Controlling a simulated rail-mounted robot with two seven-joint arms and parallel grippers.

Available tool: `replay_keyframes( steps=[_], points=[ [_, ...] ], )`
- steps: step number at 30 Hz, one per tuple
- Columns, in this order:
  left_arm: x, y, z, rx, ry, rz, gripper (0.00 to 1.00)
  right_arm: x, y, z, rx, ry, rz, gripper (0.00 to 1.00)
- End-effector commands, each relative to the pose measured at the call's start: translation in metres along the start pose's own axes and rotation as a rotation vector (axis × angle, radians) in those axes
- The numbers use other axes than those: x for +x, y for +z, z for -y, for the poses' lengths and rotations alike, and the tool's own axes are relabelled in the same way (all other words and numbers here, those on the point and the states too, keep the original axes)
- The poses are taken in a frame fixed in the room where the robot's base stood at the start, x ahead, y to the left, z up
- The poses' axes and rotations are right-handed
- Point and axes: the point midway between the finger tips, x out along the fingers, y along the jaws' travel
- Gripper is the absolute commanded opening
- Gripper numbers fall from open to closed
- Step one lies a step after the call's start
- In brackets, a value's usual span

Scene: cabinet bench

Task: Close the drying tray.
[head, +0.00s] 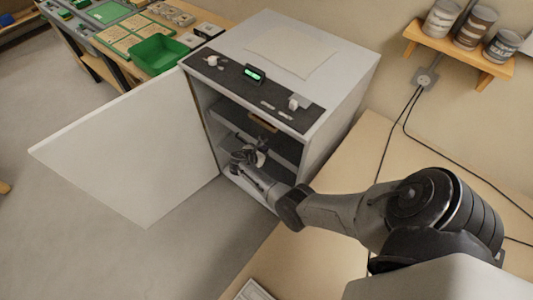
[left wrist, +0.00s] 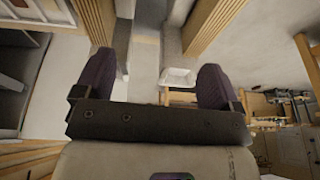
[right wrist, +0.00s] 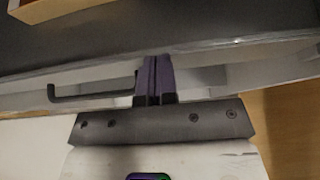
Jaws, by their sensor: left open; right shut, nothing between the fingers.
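The drying cabinet (head: 335,105) stands with its white door (head: 135,150) swung wide open to the left. Inside are dark tray surfaces; the upper dark tray (head: 232,118) has a brown wooden piece (head: 262,122) at it. How far the tray sticks out is hard to tell. My right gripper (head: 248,157) is at the cabinet opening, below the upper tray. In the right wrist view its fingers (right wrist: 155,78) are shut and empty, close to a pale front edge (right wrist: 200,75) under a dark surface; contact is unclear. A black bar handle (right wrist: 90,91) lies left of them. My left gripper (left wrist: 160,88) is open and empty, away from the cabinet.
A control panel with a green display (head: 254,74) runs along the cabinet's top front. A green bin (head: 158,54) stands on the bench behind left. A wall shelf (head: 460,50) holds cans at the right. A wooden bench top (head: 345,165) lies right of the cabinet.

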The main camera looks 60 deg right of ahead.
Motion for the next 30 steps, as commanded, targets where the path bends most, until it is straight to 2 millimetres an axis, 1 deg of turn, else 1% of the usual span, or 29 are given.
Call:
replay_keyframes(
  steps=[1, 12, 17, 20, 24, 30],
  points=[
    [0.001, 0.000, 0.000, -0.001, 0.001, 0.000, 0.89, 0.004, -0.001, 0.001, -0.003, -0.001, -0.002, 0.00],
    [0.001, 0.000, -0.003, -0.008, 0.007, -0.001, 0.89, 0.005, -0.002, 0.002, -0.004, -0.001, -0.004, 0.00],
    [-0.001, -0.001, -0.002, -0.007, 0.005, -0.001, 0.89, -0.001, -0.005, 0.003, -0.004, -0.002, -0.006, 0.00],
    [-0.006, -0.002, -0.001, -0.005, 0.004, -0.001, 0.89, -0.012, -0.011, 0.004, -0.004, -0.004, -0.007, 0.00],
    [-0.012, -0.004, -0.001, -0.005, 0.004, 0.000, 0.89, -0.035, -0.022, 0.006, 0.000, -0.009, -0.007, 0.00],
    [-0.026, -0.008, 0.002, 0.003, -0.003, 0.001, 0.89, -0.078, -0.019, 0.005, 0.003, -0.006, -0.006, 0.00]
  ],
)
